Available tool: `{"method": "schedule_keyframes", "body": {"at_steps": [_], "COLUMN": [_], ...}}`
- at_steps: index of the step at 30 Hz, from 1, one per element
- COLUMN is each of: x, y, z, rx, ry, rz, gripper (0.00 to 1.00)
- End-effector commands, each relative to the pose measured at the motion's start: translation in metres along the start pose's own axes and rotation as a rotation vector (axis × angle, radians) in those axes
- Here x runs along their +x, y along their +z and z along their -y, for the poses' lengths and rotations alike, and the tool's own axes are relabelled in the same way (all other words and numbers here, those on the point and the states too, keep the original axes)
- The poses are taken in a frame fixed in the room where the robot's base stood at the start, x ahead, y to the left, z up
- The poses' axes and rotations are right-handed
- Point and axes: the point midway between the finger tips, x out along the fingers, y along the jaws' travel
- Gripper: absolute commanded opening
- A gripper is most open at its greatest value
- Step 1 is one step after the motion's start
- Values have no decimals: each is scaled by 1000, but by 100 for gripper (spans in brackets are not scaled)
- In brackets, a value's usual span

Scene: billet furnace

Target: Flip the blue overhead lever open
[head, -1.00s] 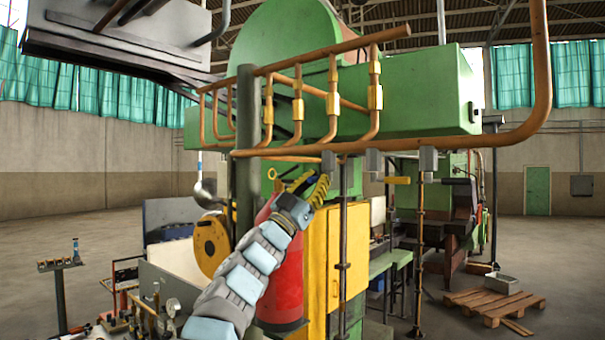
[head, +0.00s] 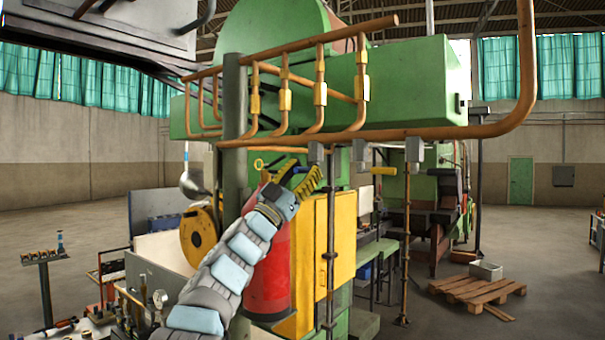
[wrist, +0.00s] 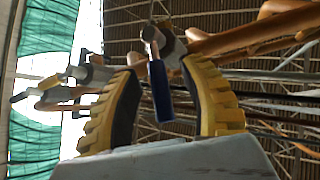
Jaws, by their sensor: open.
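The blue lever (wrist: 159,91) hangs from a grey valve fitting on an orange-brown pipe (wrist: 250,36). In the wrist view it lies in the gap between the two fingers of my gripper (wrist: 160,68), with space visible on both sides. The fingers are yellow with dark inner pads, and they are apart and empty. In the head view my gripper (head: 298,176) points up just below the long lower pipe (head: 400,132) and its grey valve boxes (head: 316,152). The lever is hard to make out there among the fingers.
More valve levers (wrist: 62,78) hang along the pipe to the left in the wrist view. In the head view a yellow handle (head: 383,171) hangs to the right. A red cylinder (head: 268,265) and a yellow cabinet (head: 335,240) stand close behind my arm.

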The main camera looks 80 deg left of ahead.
Motion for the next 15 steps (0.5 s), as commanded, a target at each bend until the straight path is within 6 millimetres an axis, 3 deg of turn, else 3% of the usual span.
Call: {"method": "schedule_keyframes", "body": {"at_steps": [15], "x": [-27], "y": [0], "z": [2], "rx": [4], "ry": [-1], "rz": [1], "gripper": [43]}}
